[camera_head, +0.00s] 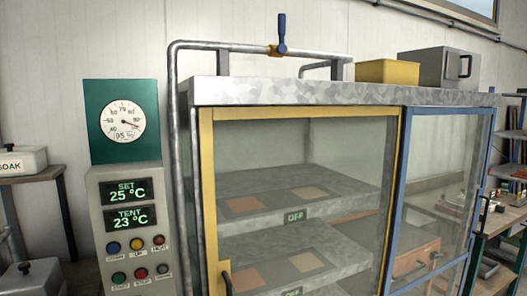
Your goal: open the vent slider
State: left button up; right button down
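I cannot pick out a vent slider for certain in the head view. A glass-fronted cabinet (290,92) with a mottled grey top fills the middle. Its yellow-framed glass door (300,113) looks shut. A blue-framed glass panel (395,190) stands to the right of it. A blue lever (282,32) stands upright on a brass valve (280,50) in the grey pipe above the cabinet. Neither of my grippers is in view.
A control box (130,180) with green displays and coloured buttons stands left of the cabinet, under a round dial (122,118). A yellow box (387,71) and a grey box (440,66) sit on top. A workbench (495,217) is at the right.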

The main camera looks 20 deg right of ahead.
aim_at(455, 60)
jog(key=z, duration=1.75)
jog(key=i+l+z, duration=0.3)
jog(key=i, duration=0.2)
jog(key=i+l+z, duration=0.25)
jog(key=i, duration=0.55)
jog(key=i+z, duration=0.25)
jog(key=i, duration=0.6)
jog(key=i+u, duration=0.4)
jog(key=i+l+u, duration=0.15)
jog(key=u, duration=0.2)
jog(key=i+l+u, duration=0.2)
jog(key=u, duration=0.2)
jog(key=i+l+u, duration=0.35)
jog(key=k+j, duration=0.05)
